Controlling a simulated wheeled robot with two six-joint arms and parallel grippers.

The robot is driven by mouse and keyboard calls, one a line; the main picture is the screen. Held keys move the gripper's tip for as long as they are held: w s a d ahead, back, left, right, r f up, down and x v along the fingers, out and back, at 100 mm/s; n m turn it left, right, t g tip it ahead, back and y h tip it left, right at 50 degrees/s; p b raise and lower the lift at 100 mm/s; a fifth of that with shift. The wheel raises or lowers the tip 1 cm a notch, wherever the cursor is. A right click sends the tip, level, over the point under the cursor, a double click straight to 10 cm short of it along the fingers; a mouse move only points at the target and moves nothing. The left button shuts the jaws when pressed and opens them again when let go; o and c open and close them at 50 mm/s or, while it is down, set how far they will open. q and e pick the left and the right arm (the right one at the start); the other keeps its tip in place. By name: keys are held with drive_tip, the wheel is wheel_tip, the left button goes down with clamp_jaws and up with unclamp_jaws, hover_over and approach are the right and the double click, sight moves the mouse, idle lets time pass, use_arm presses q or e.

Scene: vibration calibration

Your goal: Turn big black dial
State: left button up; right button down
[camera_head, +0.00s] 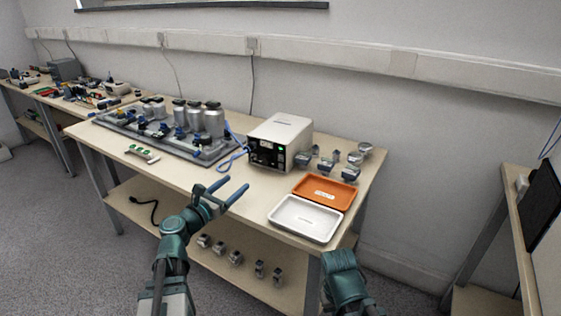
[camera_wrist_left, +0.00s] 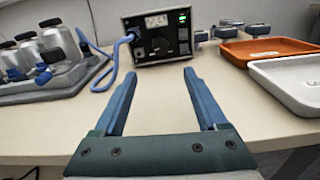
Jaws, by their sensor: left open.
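A box-shaped instrument (camera_head: 283,137) with a pale top and dark front panel stands on the table, right of its middle. In the left wrist view its front panel (camera_wrist_left: 159,37) faces me, with a lit green display and a round black dial (camera_wrist_left: 158,46) near the panel's middle. My left gripper (camera_head: 236,191) is open and empty over the table's front part, apart from the instrument. In the left wrist view, its two blue fingers (camera_wrist_left: 197,98) point toward the panel with a gap of table between. My right arm shows at the bottom of the head view; its fingers cannot be made out.
An orange tray (camera_head: 349,191) and a white tray (camera_head: 305,218) lie right of my left gripper. A grey rig with metal cylinders (camera_head: 212,119) stands left of the instrument, with a blue cable (camera_head: 233,160) between. Small metal parts (camera_head: 350,173) sit right of the instrument. The front middle table is clear.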

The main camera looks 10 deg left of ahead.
sight(262, 161)
use_arm(q)
drive_tip(key=shift+w+d, duration=0.1)
drive_tip(key=shift+w, duration=0.05)
drive_tip(key=x, duration=1.3)
drive_tip(key=shift+w, duration=0.25)
clamp_jaws()
